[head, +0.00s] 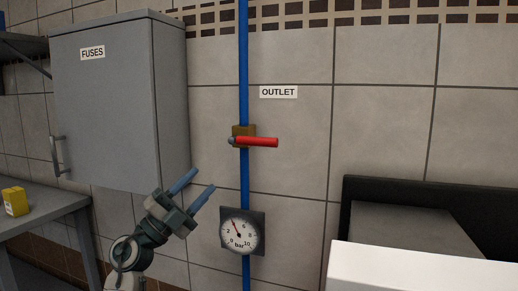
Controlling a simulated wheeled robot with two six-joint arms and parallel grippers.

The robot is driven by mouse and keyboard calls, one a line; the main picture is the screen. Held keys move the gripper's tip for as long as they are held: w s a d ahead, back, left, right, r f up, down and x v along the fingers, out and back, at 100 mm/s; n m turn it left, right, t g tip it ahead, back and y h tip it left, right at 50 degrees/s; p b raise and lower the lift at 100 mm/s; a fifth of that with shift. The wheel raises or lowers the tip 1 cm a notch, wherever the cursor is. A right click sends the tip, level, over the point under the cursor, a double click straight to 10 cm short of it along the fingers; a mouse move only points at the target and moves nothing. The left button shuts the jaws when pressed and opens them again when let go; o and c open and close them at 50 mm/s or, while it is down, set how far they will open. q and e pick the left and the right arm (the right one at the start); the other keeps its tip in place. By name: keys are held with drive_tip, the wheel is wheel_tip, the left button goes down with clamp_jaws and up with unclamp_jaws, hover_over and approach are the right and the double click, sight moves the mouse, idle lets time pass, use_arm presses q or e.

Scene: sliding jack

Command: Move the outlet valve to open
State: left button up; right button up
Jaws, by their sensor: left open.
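The outlet valve has a brass body (237,131) on a vertical blue pipe (244,60) against the tiled wall. Its red lever (260,142) points to the right, about level, across the pipe. A white label reading OUTLET (278,92) is on the wall above and to the right of it. My left gripper (198,184) is below and to the left of the valve. Its two blue fingers are apart and point up and right, with nothing between them, clear of the lever. My right gripper is not in this view.
A round pressure gauge (239,231) sits on the pipe below the valve. A grey FUSES cabinet (105,110) hangs at the left. A yellow box (15,201) stands on a grey table (50,205). The wall around the lever is clear.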

sight(255, 144)
use_arm(q)
drive_tip(key=w+d+r+m+g+y, duration=0.1)
drive_tip(key=w+d+r+g, duration=0.1)
drive_tip(key=d, duration=0.2)
drive_tip(key=w+d+r+m+g+y, duration=0.1)
drive_tip(key=w+d+r+m+g, duration=0.1)
drive_tip(key=d, duration=0.3)
drive_tip(key=w+d+r+m+g, duration=0.1)
drive_tip(key=w+d+r+m, duration=0.1)
drive_tip(key=w+d+r, duration=0.2)
drive_tip(key=shift+w+d+r+g+y+p, duration=0.15)
drive_tip(key=shift+d+r+g+y+p, duration=0.15)
drive_tip(key=shift+g+y, duration=0.1)
clamp_jaws()
